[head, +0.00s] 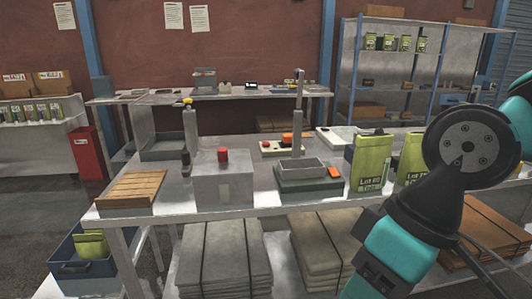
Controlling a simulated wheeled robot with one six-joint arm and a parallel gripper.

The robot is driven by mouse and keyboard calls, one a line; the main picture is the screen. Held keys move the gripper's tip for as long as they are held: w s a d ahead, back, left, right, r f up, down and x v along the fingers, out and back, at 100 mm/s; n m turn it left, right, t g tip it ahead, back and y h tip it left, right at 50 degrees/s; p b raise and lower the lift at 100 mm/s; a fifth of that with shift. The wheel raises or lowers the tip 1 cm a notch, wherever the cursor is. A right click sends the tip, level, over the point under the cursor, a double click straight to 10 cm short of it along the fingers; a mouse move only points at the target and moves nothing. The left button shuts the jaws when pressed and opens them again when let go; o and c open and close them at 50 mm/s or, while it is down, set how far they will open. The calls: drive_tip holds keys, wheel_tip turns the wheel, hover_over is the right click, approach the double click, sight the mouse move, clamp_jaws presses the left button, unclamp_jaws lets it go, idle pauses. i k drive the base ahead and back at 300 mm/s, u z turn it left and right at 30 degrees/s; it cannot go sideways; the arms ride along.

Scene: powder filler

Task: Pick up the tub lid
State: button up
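A grey box-shaped piece (223,182) with a red knob (223,155) on top stands on the metal table (250,210), left of centre. I cannot tell whether it is a tub with its lid. An open grey rectangular tray (302,168) sits on a dark base (308,184) to its right, beside an upright post (298,110). No piece can be clearly picked out as the tub lid. My teal and black arm fills the right side, over the table's right end. My gripper is not in view.
A slatted wooden board (132,190) lies at the table's left end. Green pouches (370,162) stand right of the tray, partly behind my arm. A thin post (190,130) rises behind the red-knob box. Stacked grey sacks (225,258) lie below. A blue bin (82,268) stands lower left.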

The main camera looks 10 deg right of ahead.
sight(222, 161)
drive_tip(key=z, duration=0.2)
drive_tip(key=i, duration=0.65)
drive_tip(key=u, duration=0.6)
drive_tip(key=i, duration=0.55)
drive_tip(key=u, duration=0.75)
